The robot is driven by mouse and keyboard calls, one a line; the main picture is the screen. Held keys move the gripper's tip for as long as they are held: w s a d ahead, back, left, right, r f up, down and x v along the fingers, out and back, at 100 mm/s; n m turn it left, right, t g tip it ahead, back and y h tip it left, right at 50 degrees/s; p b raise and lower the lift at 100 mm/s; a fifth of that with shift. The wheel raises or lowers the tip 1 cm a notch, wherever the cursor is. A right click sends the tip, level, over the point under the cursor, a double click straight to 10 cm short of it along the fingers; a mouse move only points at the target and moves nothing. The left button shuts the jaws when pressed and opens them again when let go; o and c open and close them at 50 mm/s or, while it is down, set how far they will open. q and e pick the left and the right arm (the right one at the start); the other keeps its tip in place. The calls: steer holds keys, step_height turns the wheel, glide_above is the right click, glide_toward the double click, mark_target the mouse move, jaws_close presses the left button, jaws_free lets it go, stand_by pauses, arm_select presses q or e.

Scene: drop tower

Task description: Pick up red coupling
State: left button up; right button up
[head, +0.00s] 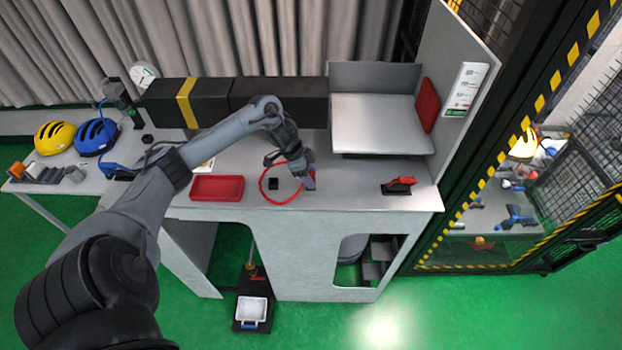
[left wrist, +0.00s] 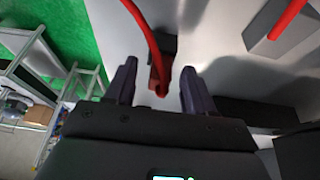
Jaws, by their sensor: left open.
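A red hose (head: 262,190) lies in a loop at the front of the workbench in the head view. In the left wrist view the hose (left wrist: 143,30) runs down to a red end piece, which looks like the red coupling (left wrist: 158,84). My left gripper (head: 308,181) is low over the bench at the right side of the loop. In the left wrist view its two dark fingers (left wrist: 160,86) stand apart, one on each side of the red end. Contact cannot be told. In the head view the gripper mostly hides the coupling. My right gripper is not in view.
A red tray (head: 217,188) is to the left and a red-handled tool (head: 399,186) to the right. A raised metal plate (head: 380,125) and black boxes (head: 278,101) stand behind. Bench space is free right of the gripper.

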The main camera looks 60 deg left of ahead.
arm_select(q)
steer(key=c, duration=0.9)
steer(key=shift+r, duration=0.15)
